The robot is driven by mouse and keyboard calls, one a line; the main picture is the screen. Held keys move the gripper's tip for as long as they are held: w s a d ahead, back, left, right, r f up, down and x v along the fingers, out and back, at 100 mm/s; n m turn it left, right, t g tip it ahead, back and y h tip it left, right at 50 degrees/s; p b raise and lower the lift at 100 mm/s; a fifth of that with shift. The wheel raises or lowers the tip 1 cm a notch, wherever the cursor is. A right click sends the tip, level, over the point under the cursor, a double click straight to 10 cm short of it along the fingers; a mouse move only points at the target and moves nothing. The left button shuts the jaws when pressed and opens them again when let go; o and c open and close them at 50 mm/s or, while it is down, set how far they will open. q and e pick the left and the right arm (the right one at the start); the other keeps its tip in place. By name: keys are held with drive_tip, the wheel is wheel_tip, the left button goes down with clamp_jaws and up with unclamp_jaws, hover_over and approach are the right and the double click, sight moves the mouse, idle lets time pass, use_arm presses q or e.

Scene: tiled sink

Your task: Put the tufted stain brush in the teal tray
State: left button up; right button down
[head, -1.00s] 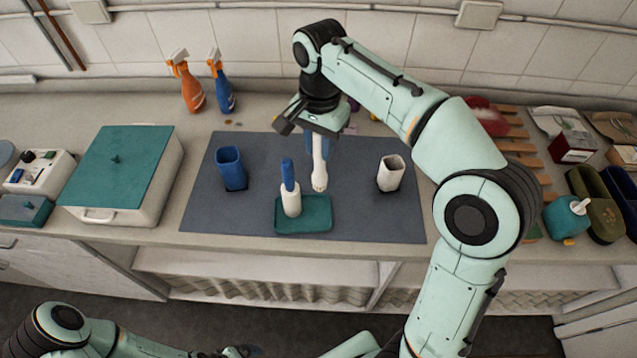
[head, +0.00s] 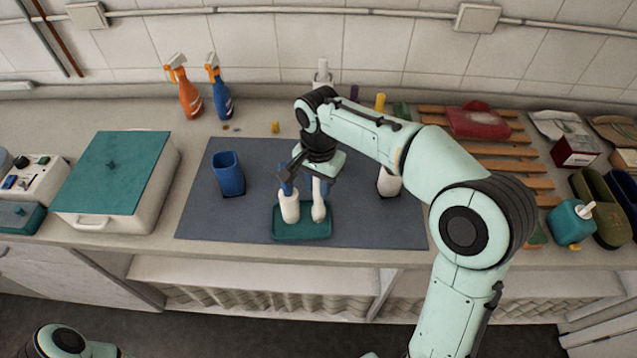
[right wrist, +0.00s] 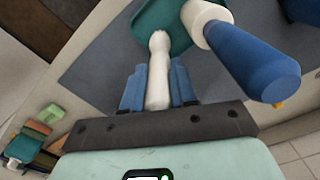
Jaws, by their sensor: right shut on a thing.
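My right gripper (head: 321,187) is shut on a slim white brush, the tufted stain brush (head: 319,210), held roughly upright with its head down. In the right wrist view the brush (right wrist: 158,65) is between the blue fingers. Its lower end is over the right part of the teal tray (head: 300,237); I cannot tell whether it touches the bottom. A second brush with a blue handle and white body (head: 289,208) stands upright in the tray, just left of the held one. The tray also shows in the right wrist view (right wrist: 148,16). My left gripper is out of view.
A blue cup (head: 229,176) stands left on the grey mat (head: 380,228). A white cup (head: 389,183) stands right, partly behind my arm. A white box with teal lid (head: 115,185) is further left. Spray bottles (head: 188,92) stand at the back.

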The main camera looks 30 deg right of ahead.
drive_tip(key=shift+f, duration=0.1)
drive_tip(key=c, duration=1.3)
unclamp_jaws()
drive_tip(key=shift+f, duration=0.1)
drive_tip(key=o, duration=0.4)
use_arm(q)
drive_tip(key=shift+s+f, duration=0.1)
use_arm(e)
wheel_tip(320, 180, up, 12)
drive_tip(key=shift+r+p, duration=0.25)
drive_tip(key=shift+p, duration=0.95)
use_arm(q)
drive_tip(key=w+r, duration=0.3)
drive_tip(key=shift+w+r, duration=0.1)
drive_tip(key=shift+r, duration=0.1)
use_arm(e)
drive_tip(key=shift+f, duration=0.1)
